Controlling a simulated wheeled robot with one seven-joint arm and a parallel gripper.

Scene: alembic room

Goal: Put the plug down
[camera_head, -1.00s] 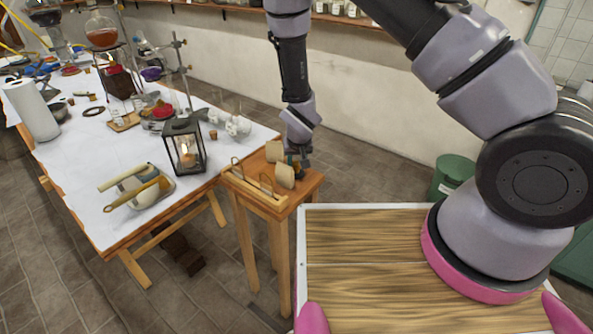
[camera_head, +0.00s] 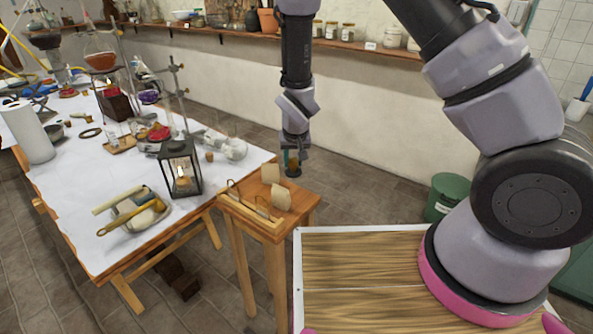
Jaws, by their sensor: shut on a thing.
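My gripper (camera_head: 292,161) is at the end of the arm, pointing down, just above the back edge of the small wooden stand (camera_head: 302,203). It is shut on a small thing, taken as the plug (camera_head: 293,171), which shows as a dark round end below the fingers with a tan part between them. The plug is small and partly hidden by the fingers. It appears apart from the stand top, though the exact gap cannot be told. Two cream blocks (camera_head: 281,196) stand on the stand in front of the gripper.
A wooden rack with wire loops (camera_head: 250,215) lies along the stand's left edge. The long white-covered table (camera_head: 85,200) to the left holds a black lantern (camera_head: 181,168), a mortar and glassware. A green bin (camera_head: 447,195) stands on the floor to the right.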

